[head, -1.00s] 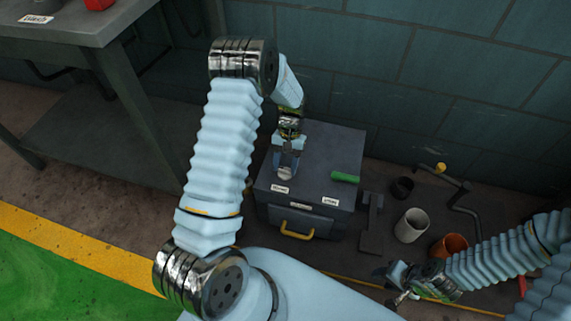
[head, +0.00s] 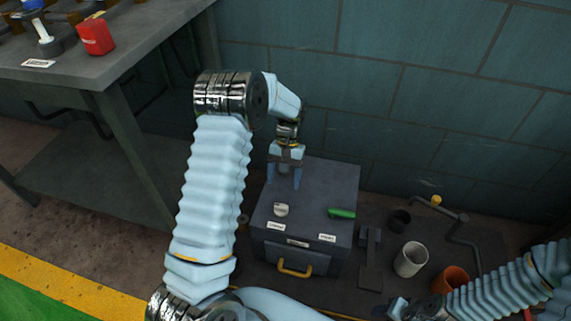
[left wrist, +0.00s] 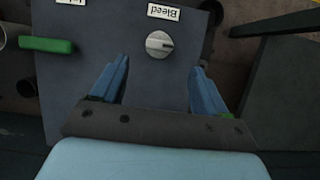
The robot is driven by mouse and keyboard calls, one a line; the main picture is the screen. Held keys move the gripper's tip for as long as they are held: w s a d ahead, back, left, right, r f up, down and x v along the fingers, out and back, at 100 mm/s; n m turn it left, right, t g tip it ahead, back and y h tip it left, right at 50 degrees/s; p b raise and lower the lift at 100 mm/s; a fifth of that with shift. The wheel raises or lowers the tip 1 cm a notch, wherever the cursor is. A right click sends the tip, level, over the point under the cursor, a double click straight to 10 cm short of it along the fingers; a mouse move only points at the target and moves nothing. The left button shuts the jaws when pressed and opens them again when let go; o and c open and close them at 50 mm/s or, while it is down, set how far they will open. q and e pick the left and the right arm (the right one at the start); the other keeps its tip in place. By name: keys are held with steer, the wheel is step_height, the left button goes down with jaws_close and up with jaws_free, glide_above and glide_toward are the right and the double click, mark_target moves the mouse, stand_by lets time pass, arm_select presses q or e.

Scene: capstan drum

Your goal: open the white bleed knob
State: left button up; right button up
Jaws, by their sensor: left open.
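The white bleed knob (head: 281,210) sits on the top of a dark grey box (head: 325,185), behind a small white label. In the left wrist view the knob (left wrist: 159,44) is round with a raised grip bar, and the label beside it reads "Bleed". My left gripper (head: 284,182) is open and empty above the box, behind the knob in the head view. In the left wrist view its two blue fingers (left wrist: 160,76) are spread, and the knob lies beyond their tips, between their lines. My right gripper (head: 398,308) is low at the right; its fingers are unclear.
A green handle (head: 341,213) lies on the box top right of the knob, with its own label. A yellow handle (head: 295,270) is on the box front. A white cup (head: 409,260) and an orange cup (head: 450,280) stand right. A workbench (head: 120,60) is at left.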

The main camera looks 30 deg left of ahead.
arm_select(q)
steer(key=v, duration=0.5)
stand_by(0.4)
